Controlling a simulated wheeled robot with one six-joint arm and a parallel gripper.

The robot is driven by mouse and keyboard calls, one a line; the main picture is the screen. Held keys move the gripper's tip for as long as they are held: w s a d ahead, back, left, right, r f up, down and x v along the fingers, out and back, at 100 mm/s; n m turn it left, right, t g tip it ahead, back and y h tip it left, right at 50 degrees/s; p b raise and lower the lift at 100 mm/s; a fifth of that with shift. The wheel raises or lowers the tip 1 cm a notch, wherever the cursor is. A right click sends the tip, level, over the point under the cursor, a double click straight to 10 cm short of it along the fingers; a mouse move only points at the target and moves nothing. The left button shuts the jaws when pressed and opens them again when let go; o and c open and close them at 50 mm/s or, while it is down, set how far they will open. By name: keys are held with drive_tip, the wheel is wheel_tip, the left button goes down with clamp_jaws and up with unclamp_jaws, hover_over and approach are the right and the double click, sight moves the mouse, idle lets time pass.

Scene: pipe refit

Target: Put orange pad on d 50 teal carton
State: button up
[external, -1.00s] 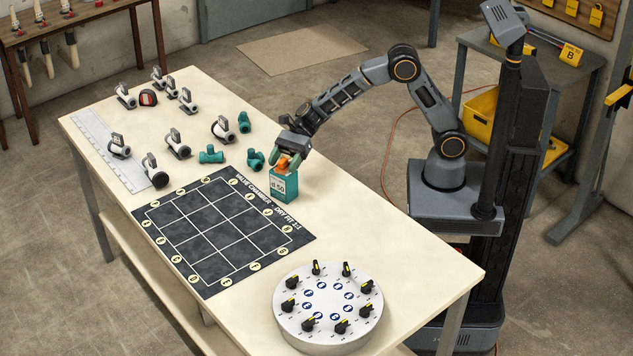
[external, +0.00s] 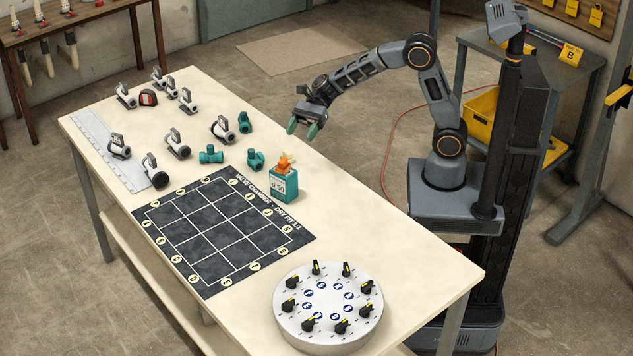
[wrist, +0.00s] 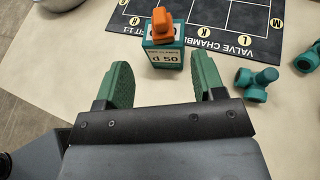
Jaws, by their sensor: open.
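The teal carton (external: 284,187) marked "d 50" stands upright on the table, just right of the dark mat. The orange pad (external: 286,163) rests on top of the carton; in the wrist view the pad (wrist: 161,26) sits on the top of the carton (wrist: 163,60). My gripper (external: 303,129) is in the air behind and above the carton, apart from it. Its green fingers are spread with nothing between them, and in the wrist view the gripper (wrist: 158,80) points toward the carton.
The dark gridded valve chamber mat (external: 201,217) lies left of the carton. Teal fittings (external: 256,160) and several white valves (external: 177,145) stand farther back. A round grey turntable (external: 328,341) with black-and-yellow handles is at the front. The table around the carton's right side is clear.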

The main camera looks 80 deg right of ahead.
drive_tip(key=s+d+f+n+h, duration=0.1)
drive_tip(key=s+d+n+h, duration=0.2)
drive_tip(key=s+n, duration=0.4)
drive_tip(key=s+d+n+g+h, duration=0.1)
drive_tip(key=s+d+n+h, duration=0.1)
drive_tip(key=s+n+h, duration=0.3)
drive_tip(key=s+d+f+n+g+h, duration=0.1)
drive_tip(key=s+d+n+h, duration=0.2)
drive_tip(key=s+n, duration=0.7)
drive_tip(key=shift+s+d+f+n+h, duration=0.3)
drive_tip(key=shift+d+f+h, duration=0.05)
drive_tip(key=shift+h, duration=0.35)
